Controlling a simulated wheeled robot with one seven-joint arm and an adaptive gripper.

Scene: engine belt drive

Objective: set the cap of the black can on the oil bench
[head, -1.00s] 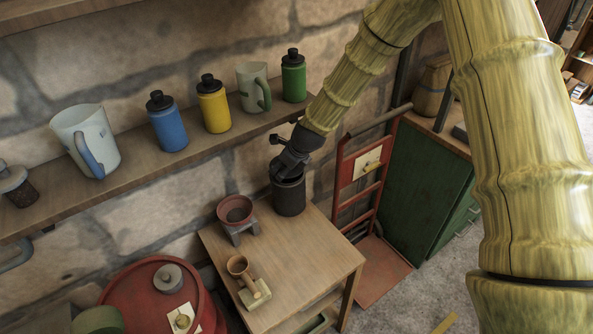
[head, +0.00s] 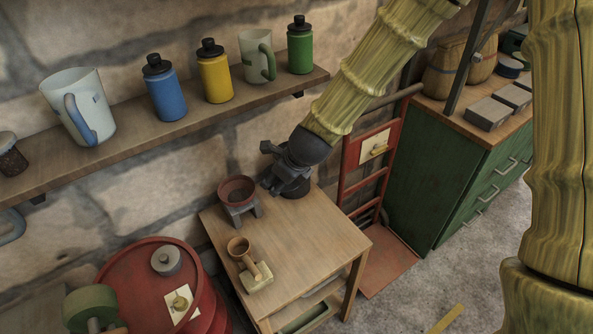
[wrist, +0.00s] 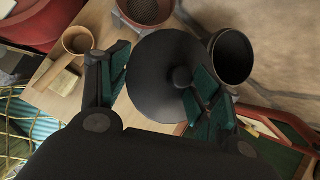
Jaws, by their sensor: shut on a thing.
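The cap of the black can is a dark disc with a small knob (wrist: 150,88) in the wrist view. My gripper (wrist: 160,92) is shut on it, with green-padded fingers on either side of the knob. The black can (wrist: 232,60) stands uncovered beside the cap, its open mouth showing. In the head view my gripper (head: 274,180) is low at the back of the wooden oil bench (head: 300,240), just left of the can (head: 297,188) and partly covering it. The cap is hard to make out there. I cannot tell whether it touches the bench top.
A red bowl on a grey stand (head: 238,192) is close left of my gripper. A wooden cup with a pale block (head: 255,272) sits nearer the front left. The bench's right front is clear. A shelf with bottles (head: 163,90) runs along the wall; a red hand truck (head: 365,185) stands right.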

